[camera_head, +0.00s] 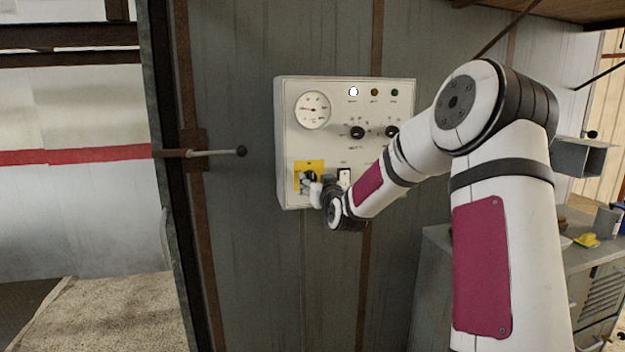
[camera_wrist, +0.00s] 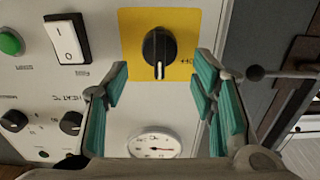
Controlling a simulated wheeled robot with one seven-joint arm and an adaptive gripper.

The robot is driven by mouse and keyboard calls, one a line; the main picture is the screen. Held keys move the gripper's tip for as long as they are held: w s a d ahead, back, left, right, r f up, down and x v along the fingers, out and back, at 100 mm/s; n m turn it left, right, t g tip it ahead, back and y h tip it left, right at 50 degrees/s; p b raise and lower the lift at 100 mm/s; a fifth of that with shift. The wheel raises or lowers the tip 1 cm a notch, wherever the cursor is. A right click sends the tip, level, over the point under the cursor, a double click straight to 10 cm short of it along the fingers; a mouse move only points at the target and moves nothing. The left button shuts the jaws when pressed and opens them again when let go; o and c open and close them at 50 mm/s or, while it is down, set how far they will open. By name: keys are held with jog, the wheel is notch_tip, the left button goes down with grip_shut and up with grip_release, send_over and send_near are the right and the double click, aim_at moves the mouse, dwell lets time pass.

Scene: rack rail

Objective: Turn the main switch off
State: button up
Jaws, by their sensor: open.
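The main switch is a black rotary knob (camera_wrist: 160,50) on a yellow plate (camera_wrist: 130,22) of the white control panel. Its white pointer mark points down in the wrist view, towards the gauge. A small label that looks like OFF sits right of the knob there. In the head view, the yellow plate (camera_head: 317,164) is at the panel's lower left, and my gripper (camera_head: 309,183) partly covers the knob. In the wrist view, my gripper (camera_wrist: 158,78) is open, with teal-padded fingers on either side below the knob. I see no clear contact; the depth gap is hard to judge.
The panel (camera_head: 345,99) also carries a round gauge (camera_head: 313,110), a white rocker switch (camera_wrist: 66,38), black heat knobs and small lamps. A door handle (camera_head: 217,152) sticks out left of the panel. A cluttered bench (camera_head: 436,236) stands at right.

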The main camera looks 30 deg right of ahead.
aim_at(311, 179)
jog(key=shift+x, duration=1.9)
jog(key=shift+s, duration=0.1)
jog(key=c, duration=1.1)
jog(key=shift+n+b, duration=0.4)
jog(key=n+b, duration=0.1)
jog(key=b, duration=0.1)
jog(key=n+b, duration=0.2)
jog(key=shift+w+a+f+n, duration=0.15)
jog(key=shift+w+a+n, duration=0.05)
jog(key=shift+n, duration=0.1)
jog(key=n+b, duration=0.2)
jog(key=b, duration=0.1)
jog(key=n+b, duration=0.2)
jog(key=b, duration=0.1)
jog(key=shift+a+f, duration=0.1)
jog(key=shift+f, duration=0.1)
jog(key=n+b, duration=0.9)
jog(key=b, duration=0.2)
jog(key=shift+s+f+b, duration=0.1)
jog(key=shift+b, duration=0.3)
jog(key=shift+n, duration=0.4)
